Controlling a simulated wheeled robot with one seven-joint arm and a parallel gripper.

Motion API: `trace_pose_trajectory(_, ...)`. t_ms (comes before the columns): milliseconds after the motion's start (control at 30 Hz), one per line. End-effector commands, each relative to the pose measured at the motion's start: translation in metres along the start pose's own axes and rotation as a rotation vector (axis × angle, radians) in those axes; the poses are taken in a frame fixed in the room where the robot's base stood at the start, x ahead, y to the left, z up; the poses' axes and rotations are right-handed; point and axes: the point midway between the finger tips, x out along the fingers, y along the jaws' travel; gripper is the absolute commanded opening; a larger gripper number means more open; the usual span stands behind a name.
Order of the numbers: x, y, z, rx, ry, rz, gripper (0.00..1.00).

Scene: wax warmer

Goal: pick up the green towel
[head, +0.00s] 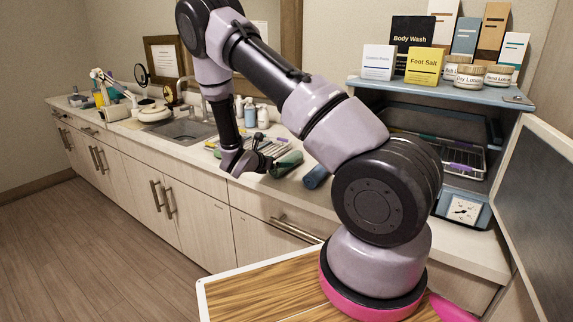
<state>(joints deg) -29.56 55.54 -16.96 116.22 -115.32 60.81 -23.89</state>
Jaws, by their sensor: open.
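The green towel (288,164) looks rolled up and lies on the counter (207,158), right of the sink. My gripper (266,163) is just left of the towel, low over the counter's front part, with its fingers pointing towards the towel. It is open and appears empty. The fingers are small and dark here, so I cannot tell whether they touch the towel or stand a little apart from it.
A blue rolled towel (316,176) lies right of the green one. Small tools on a tray (268,147) and bottles (249,113) stand behind. The sink (183,130) is further left. A blue shelf cabinet (462,93) with boxes and jars stands right.

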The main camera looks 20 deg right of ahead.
Motion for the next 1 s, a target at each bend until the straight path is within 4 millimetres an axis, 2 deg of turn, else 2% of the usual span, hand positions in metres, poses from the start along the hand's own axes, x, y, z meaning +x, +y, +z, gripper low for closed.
trace_pose_trajectory(200, 0.034, -0.003, 0.002, 0.003, -0.001, -0.004, 1.0)
trace_pose_trajectory(467, 0.04, -0.002, 0.002, 0.002, 0.0, -0.001, 1.0)
trace_pose_trajectory(500, 0.04, -0.002, 0.002, 0.002, 0.0, -0.001, 0.92)
trace_pose_trajectory(567, 0.04, -0.002, 0.002, 0.002, 0.0, -0.001, 0.69)
trace_pose_trajectory(700, 0.04, -0.002, 0.002, 0.002, 0.0, -0.001, 0.16)
trace_pose_trajectory(1000, 0.037, -0.001, 0.007, 0.004, -0.001, 0.0, 0.14)
